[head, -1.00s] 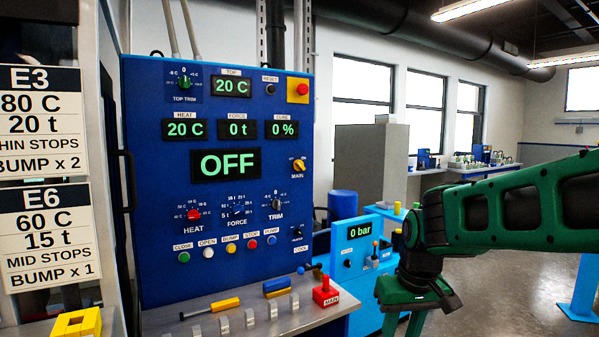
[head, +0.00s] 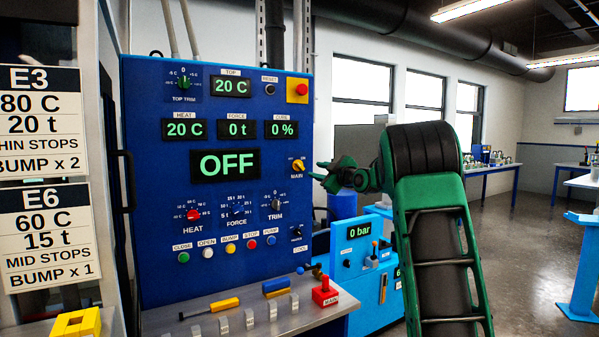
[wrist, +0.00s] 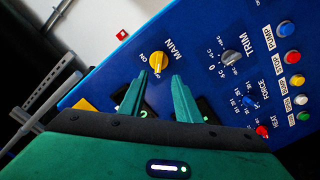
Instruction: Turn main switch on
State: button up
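The main switch (head: 298,165) is a yellow rotary knob labelled MAIN at the right edge of the blue control panel (head: 150,120). In the wrist view the knob (wrist: 157,61) lies just beyond the fingertips, with ON and OFF marks beside it. The large display (head: 225,165) reads OFF. My gripper (head: 318,170) is just right of the knob in the head view. In the wrist view my gripper (wrist: 160,76) has its two green fingers apart, with nothing between them, and the knob shows ahead of the gap. Contact with the knob is not visible.
Below the knob are a TRIM dial (head: 276,204), a FORCE dial (head: 237,211) and a HEAT dial (head: 193,215). A red emergency button (head: 302,89) sits above. A grey shelf (head: 250,318) with small tools and a red MAIN block (head: 325,292) juts out below.

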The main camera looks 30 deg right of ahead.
aim_at(300, 166)
jog(key=w, duration=1.1)
jog(key=shift+a+r, duration=0.1)
jog(key=shift+a, duration=0.15)
